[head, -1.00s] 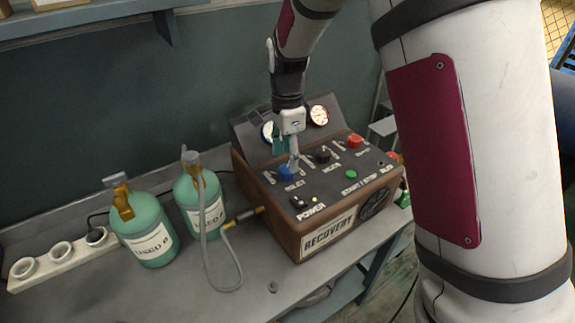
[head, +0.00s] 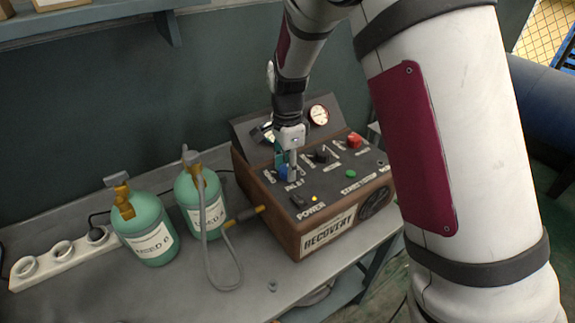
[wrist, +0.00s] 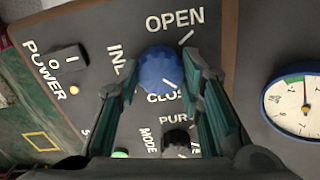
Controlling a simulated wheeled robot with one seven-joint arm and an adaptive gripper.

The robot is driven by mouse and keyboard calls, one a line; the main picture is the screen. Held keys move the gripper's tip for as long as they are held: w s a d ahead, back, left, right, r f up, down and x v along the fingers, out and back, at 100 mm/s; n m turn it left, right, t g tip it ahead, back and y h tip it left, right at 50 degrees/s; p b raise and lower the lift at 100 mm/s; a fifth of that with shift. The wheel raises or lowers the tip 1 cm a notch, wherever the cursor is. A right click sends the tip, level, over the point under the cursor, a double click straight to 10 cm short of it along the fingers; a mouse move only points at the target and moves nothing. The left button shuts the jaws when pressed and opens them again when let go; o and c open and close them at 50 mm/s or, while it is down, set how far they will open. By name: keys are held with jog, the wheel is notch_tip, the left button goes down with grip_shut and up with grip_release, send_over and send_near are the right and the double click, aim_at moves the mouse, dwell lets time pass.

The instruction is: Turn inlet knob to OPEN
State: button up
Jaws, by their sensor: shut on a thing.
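The blue inlet knob (wrist: 159,70) is on the dark top panel of the recovery machine (head: 328,232). The OPEN label and a white tick are above and right of it in the wrist view; the CLOSE label is below it, partly covered. My gripper (wrist: 160,78) has one green-lined finger on each side of the knob and is shut on it. In the head view my gripper (head: 289,168) points down at the knob (head: 283,174), covering part of it. I cannot clearly tell which mark the knob points to.
A black mode knob (head: 321,155), a red knob (head: 355,140), a green button (head: 351,173) and a power switch (head: 298,201) share the panel. A gauge (head: 319,114) stands behind. Two green tanks (head: 147,235) (head: 204,205) and a socket strip (head: 62,255) are left on the bench.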

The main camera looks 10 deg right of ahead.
jog(key=n, duration=0.4)
jog(key=shift+n, duration=0.4)
jog(key=n, duration=0.4)
jog(key=shift+b, duration=0.3)
jog(key=n, duration=0.5)
jog(key=shift+w, duration=0.1)
jog(key=shift+a+n+b, duration=0.1)
jog(key=shift+n+b, duration=0.35)
jog(key=shift+n, duration=1.55)
jog(key=o, duration=1.2)
jog(key=shift+c, duration=0.2)
